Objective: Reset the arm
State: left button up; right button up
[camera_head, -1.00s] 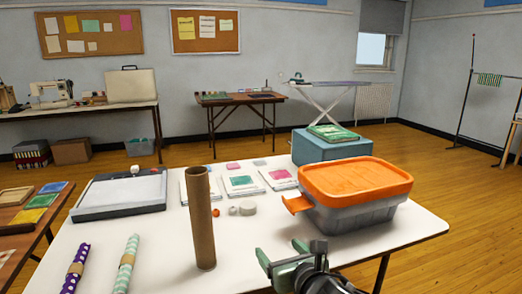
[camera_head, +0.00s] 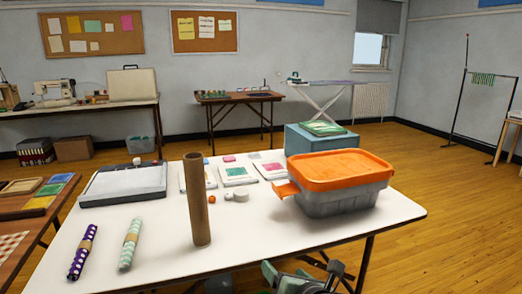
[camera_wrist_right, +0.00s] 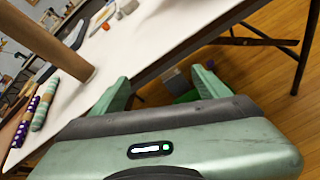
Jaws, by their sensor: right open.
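My right gripper (camera_head: 301,275) is at the bottom edge of the head view, just off the front edge of the white table (camera_head: 290,235). Its green fingers are apart with nothing between them. In the right wrist view the open fingers (camera_wrist_right: 162,80) lie by the table's edge, with the wooden floor beyond. My left gripper is in neither view.
A blue box (camera_head: 318,138) is behind.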

jog(key=s+d+f+m+g+h, duration=0.25)
jog(key=s+d+f+m, duration=0.25)
jog(key=s+f+m, duration=0.6)
jog(key=s+d+f+m+g+h, duration=0.1)
jog(key=s+d+f+m+g, duration=0.5)
jog(key=f+m, duration=0.8)
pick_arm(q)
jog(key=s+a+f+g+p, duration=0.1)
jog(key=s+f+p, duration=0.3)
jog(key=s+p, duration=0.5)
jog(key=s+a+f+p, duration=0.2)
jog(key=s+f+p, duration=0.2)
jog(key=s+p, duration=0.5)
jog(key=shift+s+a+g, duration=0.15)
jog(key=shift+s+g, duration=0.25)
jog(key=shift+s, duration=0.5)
pick_arm(e)
jog(key=s+d+f+m+g, duration=0.1)
jog(key=s+d+f+m, duration=0.1)
jog(key=s+f, duration=0.4)
jog(key=s+d+f+m+g, duration=0.1)
jog(key=s+f, duration=0.5)
jog(key=s, duration=1.1)
jog(key=s+d+f+m+g, duration=0.1)
jog(key=s+d+f+m, duration=0.2)
jog(key=s+f, duration=0.3)
jog(key=s+m, duration=0.1)
jog(key=s, duration=0.4)
jog(key=shift+s+d, duration=0.25)
jog(key=shift+d, duration=0.1)
